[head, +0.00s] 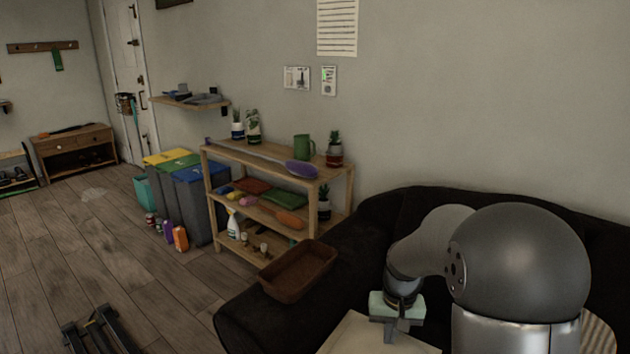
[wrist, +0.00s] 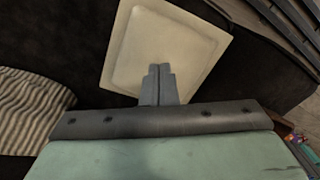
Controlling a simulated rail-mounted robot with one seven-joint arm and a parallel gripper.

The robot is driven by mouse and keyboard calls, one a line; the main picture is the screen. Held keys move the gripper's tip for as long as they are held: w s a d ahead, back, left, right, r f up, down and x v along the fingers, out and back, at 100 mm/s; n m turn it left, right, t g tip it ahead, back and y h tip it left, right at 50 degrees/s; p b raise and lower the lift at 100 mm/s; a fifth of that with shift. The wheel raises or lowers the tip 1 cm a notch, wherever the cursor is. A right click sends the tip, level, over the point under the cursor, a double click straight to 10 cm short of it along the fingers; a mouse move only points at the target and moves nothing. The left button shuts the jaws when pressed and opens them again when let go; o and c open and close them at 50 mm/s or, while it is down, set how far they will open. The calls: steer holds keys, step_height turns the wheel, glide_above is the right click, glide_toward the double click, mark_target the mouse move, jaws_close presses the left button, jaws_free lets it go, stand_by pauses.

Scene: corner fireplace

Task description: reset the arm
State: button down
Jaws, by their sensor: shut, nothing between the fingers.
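My gripper (wrist: 159,85) shows in the wrist view with its two grey fingers pressed together and nothing between them. It points down over a cream square tray-like surface (wrist: 205,45), and I cannot tell its height above it. In the head view my gripper (head: 390,332) hangs below my arm at the lower right, in front of the dark sofa (head: 300,225). Its fingertips are partly seen against the cream surface (head: 365,335) at the bottom edge.
A brown basket (head: 298,270) rests on the sofa's left arm. A wooden shelf (head: 262,150) with plants and tools stands behind it, beside several bins (head: 195,190). A striped cushion (wrist: 30,105) lies on the sofa. The floor at left (head: 60,240) is mostly clear.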

steer(key=s+a+r+p, duration=0.1)
steer(key=s+r+p, duration=0.3)
steer(key=s+r, duration=0.4)
steer(key=s+a+r+n+p, duration=0.1)
steer(key=s+a+r+p, duration=0.1)
steer(key=s+r+p, duration=0.3)
steer(key=s+r, duration=0.4)
steer(key=s, duration=0.6)
steer(key=shift+s+r+n, duration=0.2)
steer(key=shift+r+n, duration=0.1)
